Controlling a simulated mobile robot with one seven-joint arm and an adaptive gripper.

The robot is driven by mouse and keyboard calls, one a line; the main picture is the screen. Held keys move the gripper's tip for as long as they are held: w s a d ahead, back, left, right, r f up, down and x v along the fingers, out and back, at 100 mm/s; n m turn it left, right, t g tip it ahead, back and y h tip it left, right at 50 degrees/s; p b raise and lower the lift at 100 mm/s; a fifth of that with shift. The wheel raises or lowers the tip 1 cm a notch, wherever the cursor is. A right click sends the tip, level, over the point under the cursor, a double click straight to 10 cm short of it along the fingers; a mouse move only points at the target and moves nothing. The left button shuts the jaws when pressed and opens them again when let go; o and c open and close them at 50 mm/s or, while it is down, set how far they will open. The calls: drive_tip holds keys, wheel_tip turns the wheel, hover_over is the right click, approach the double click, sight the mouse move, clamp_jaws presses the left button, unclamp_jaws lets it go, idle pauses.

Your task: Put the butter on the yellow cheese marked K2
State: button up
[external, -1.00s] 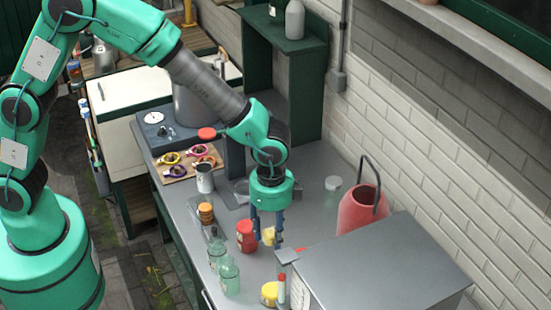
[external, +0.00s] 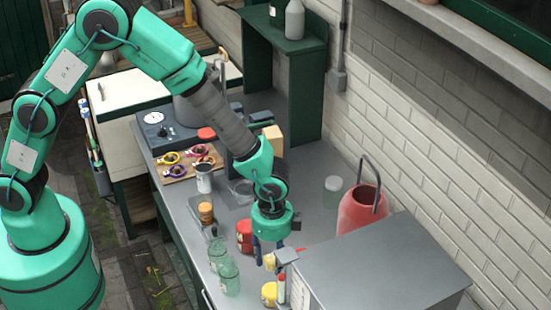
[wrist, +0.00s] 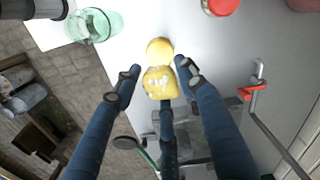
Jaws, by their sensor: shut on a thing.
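My gripper (external: 268,254) is low over the grey worktop and shut on a yellow lump, which I take to be the butter (external: 270,262). In the wrist view the butter (wrist: 160,83) shows pale marks and sits between the fingertips (wrist: 158,76). A yellow cheese (external: 270,293) stands on the worktop just in front of my gripper, by the grey box. In the wrist view a rounded yellow thing (wrist: 160,49), likely this cheese, shows right beyond the butter; I cannot tell whether they touch. No K2 mark is legible.
Glass jars (external: 229,276) stand left of the cheese. A grey metal box (external: 375,265) with a small red-topped item (external: 282,286) is close on the right. A red can (external: 360,209) stands by the wall.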

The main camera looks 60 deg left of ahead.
hover_over(272, 289)
drive_tip(key=shift+f, duration=2.85)
drive_tip(key=shift+f, duration=0.1)
drive_tip(key=shift+f+p, duration=0.4)
drive_tip(key=shift+f, duration=1.6)
drive_tip(key=shift+f, duration=0.1)
drive_tip(key=o, duration=1.2)
drive_tip(key=shift+d+r+b, duration=0.15)
drive_tip(key=shift+r+b, duration=0.35)
drive_tip(key=shift+r, duration=5.6)
